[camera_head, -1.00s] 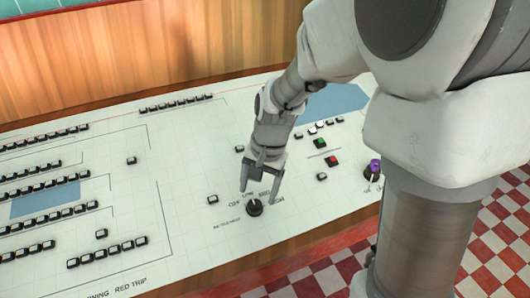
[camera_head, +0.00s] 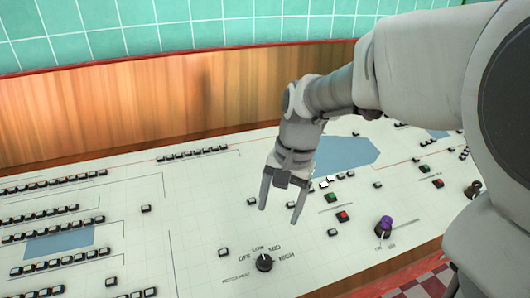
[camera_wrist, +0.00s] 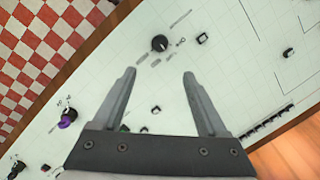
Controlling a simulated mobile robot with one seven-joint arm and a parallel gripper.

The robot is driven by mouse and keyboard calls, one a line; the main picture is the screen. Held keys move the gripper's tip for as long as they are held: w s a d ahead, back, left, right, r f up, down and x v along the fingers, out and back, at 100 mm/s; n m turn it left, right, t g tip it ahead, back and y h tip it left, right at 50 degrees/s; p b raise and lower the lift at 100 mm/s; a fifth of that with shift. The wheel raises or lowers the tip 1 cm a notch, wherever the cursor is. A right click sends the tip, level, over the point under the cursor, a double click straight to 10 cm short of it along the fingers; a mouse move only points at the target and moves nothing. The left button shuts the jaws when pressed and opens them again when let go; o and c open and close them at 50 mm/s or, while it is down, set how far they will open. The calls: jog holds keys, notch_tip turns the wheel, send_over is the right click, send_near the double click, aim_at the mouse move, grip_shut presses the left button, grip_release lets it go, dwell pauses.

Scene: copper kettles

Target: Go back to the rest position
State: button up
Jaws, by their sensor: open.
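My gripper (camera_head: 280,209) is open and empty, raised above the white control panel (camera_head: 190,215). It also shows open in the wrist view (camera_wrist: 160,74), with nothing between its fingers. My arm comes in from the upper right of the head view.
A purple-topped knob (camera_head: 385,225) and another black knob (camera_head: 473,190) stand to the right. Red (camera_head: 342,216) and green (camera_head: 331,197) buttons and rows of black buttons dot the panel. A wooden backboard (camera_head: 150,110) rises behind it. Red-and-white floor tiles (camera_wrist: 45,45) lie past the panel's edge.

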jog(key=s+d+r+n+t+h+p, duration=0.1)
jog(key=s+d+r+n+t+p, duration=0.4)
jog(key=s+r, duration=0.6)
jog(key=shift+s+d+r+n+h, duration=0.35)
jog(key=shift+s+d, duration=0.7)
jog(key=shift+d, duration=0.35)
jog(key=shift+f, duration=0.1)
